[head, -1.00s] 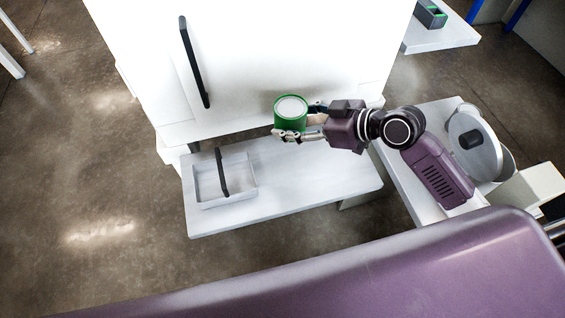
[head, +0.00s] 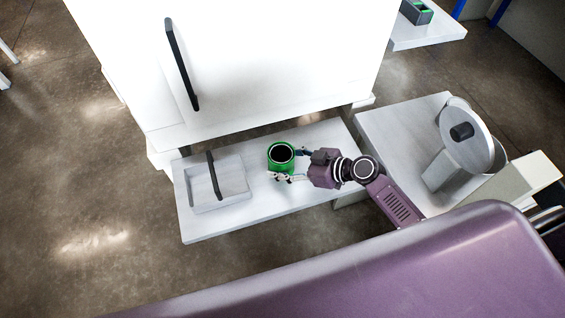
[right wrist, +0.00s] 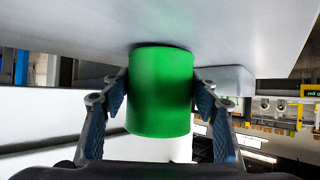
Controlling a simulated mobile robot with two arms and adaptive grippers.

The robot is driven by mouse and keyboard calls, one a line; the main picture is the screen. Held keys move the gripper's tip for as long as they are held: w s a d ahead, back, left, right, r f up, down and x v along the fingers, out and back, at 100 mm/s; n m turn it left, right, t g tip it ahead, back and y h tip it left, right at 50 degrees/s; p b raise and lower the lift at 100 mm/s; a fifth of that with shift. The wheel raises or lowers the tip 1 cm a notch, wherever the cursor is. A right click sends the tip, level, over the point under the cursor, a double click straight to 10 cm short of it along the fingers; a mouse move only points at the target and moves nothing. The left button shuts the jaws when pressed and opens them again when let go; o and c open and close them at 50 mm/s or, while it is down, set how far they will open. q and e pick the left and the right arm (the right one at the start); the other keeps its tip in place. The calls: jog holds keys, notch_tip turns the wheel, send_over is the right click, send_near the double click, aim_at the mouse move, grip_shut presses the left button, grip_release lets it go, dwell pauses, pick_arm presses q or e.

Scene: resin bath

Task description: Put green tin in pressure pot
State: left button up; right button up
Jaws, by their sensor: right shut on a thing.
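The green tin (head: 273,165) is upright over the white bench, and its round top looks dark. My right gripper (head: 288,164) is shut on its sides. In the right wrist view the tin (right wrist: 160,92) is between the two blue-grey fingers of the gripper (right wrist: 160,98), with one end against or close to a pale grey surface; I cannot tell if it touches the bench. What looks like the pressure pot (head: 440,172) stands on the table at the right, grey, with a round disc-like lid (head: 482,150) and black knob. Its opening is not visible. My left gripper is out of view.
A large white cabinet (head: 270,70) with a black handle stands behind. The right table (head: 395,130) has free room left of the pot. A dark grey bin (head: 416,12) is at top right.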

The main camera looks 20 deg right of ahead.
jog(key=shift+f, duration=0.1)
jog(key=shift+f, duration=0.15)
jog(key=o, duration=1.5)
jog(key=shift+o, duration=0.2)
